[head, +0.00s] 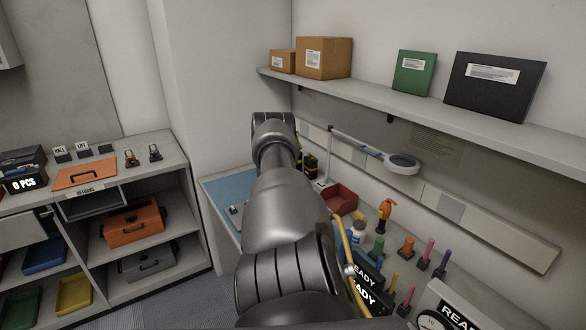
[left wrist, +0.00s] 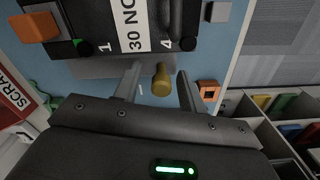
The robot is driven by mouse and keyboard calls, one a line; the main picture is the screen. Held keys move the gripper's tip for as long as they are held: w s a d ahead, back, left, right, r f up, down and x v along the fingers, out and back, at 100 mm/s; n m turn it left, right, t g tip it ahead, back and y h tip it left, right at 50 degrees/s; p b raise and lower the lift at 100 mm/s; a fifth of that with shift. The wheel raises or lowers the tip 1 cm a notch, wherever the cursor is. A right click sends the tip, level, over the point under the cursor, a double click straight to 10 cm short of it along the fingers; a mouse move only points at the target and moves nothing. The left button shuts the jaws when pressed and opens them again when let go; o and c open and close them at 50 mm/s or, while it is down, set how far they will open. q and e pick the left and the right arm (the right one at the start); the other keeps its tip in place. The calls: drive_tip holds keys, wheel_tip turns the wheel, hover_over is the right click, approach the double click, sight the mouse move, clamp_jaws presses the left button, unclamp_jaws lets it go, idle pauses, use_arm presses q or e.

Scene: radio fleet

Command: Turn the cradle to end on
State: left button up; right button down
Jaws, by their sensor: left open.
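In the left wrist view my left gripper (left wrist: 160,71) is open, with its two fingers spread apart. A brass-coloured knob (left wrist: 162,82) shows between the fingers, with a gap on each side. Just beyond it is a dark unit (left wrist: 95,38) with a white label reading "30 NO", the numerals 1 and 4, and a black handle; I take it to be in the cradle, whose grey edge (left wrist: 90,67) shows below it. The knob's depth relative to the fingertips is unclear. In the head view my arm hides the left gripper and cradle. My right gripper is out of view.
A blue mat (head: 228,187) lies on the bench. A red bin (head: 340,198), bottles and coloured pegs stand right of my arm. A magnifier lamp (head: 400,163) overhangs the bench under a wall shelf (head: 430,112). A returns shelf unit (head: 180,200) stands left. An orange block (left wrist: 208,90) lies near the right finger.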

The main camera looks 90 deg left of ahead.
use_arm(q)
wheel_tip(320, 180, up, 10)
drive_tip(key=shift+f+b, duration=0.15)
drive_tip(key=shift+b, duration=0.7)
drive_tip(key=shift+r, duration=0.5)
